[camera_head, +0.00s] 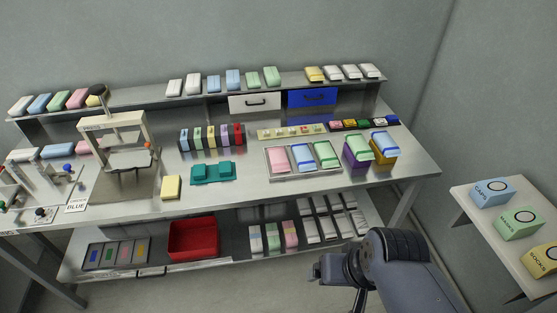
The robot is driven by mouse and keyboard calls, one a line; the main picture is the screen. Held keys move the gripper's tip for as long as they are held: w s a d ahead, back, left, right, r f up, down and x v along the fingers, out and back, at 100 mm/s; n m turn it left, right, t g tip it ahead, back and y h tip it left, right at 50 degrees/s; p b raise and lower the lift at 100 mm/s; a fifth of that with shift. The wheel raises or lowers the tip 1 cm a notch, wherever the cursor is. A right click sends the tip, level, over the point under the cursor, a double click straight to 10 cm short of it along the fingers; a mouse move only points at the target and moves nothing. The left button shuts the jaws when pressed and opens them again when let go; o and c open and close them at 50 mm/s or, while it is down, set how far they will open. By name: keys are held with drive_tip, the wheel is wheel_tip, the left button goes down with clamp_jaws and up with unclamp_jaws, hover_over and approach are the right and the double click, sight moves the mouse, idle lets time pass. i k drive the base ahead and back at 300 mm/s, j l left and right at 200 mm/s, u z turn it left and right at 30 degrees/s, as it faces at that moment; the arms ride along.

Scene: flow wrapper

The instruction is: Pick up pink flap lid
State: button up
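A flat pink piece (279,160), which looks like the pink flap lid, lies at the left end of a shallow metal tray (307,176) on the workbench. A blue piece (302,157) and a green piece (326,154) lie beside it in the same tray. My gripper (320,270) is low in front of the bench, below and right of the tray and well apart from the pink piece. Its fingers are small and dark here, so I cannot tell whether they are open or shut.
A purple box (355,156) and a yellow box (383,156) stand right of the tray. A teal fixture (212,173) sits to its left. A shelf with wrapped packs (232,79) runs behind. A red bin (193,239) is below. A side table (491,218) stands right.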

sight(336, 124)
drive_tip(key=i+l, duration=0.35)
drive_tip(key=i, duration=0.15)
drive_tip(key=i+l+z, duration=0.1)
drive_tip(key=i+l, duration=0.65)
drive_tip(key=i, duration=0.2)
